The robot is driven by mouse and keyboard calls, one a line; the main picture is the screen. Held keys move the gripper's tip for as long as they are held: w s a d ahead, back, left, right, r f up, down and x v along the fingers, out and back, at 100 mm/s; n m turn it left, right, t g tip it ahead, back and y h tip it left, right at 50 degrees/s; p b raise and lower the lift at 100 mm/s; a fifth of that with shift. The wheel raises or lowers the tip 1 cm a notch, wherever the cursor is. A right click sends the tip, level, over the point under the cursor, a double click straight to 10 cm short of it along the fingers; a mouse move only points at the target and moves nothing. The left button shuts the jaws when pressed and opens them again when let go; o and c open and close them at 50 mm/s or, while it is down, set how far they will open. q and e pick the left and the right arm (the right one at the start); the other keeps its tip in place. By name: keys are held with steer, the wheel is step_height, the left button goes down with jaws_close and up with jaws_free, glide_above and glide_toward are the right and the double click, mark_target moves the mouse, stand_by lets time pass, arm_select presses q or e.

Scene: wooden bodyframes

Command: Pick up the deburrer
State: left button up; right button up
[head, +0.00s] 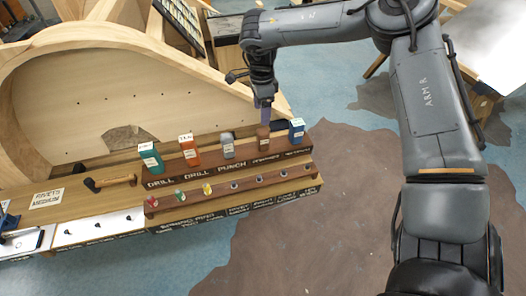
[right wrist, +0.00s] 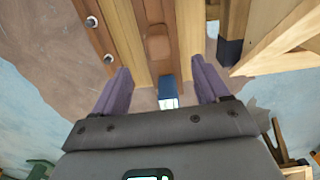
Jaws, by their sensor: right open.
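A dark wooden rack (head: 221,169) holds a row of block-shaped tools: teal (head: 151,158), orange (head: 189,151), grey (head: 227,146), brown (head: 263,138) and blue (head: 297,131). The labels under the brown and blue tools are too small to read, so I cannot tell which is the deburrer. My right gripper (head: 266,115) points down just behind the brown and blue tools. In the right wrist view its purple fingers (right wrist: 162,88) are open and empty. My left gripper is not in view.
A lower step (head: 290,174) of the rack has several holes, some with small coloured bits. A wooden-handled hammer (head: 110,182) lies left of the rack. A large curved wooden frame (head: 95,90) stands behind.

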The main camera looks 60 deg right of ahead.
mark_target(263, 130)
steer(key=shift+s+d+f+b, duration=0.15)
steer(key=shift+f+b, duration=0.2)
steer(key=shift+f, duration=0.55)
step_height(263, 130, down, 5)
steer(key=shift+r+b, duration=0.15)
steer(key=shift+b, duration=0.5)
steer(key=shift+s+f+b, duration=0.1)
steer(key=shift+f+b, duration=1.05)
steer(key=shift+f, duration=1.5)
steer(key=shift+c, duration=0.3)
steer(key=c, duration=1.2)
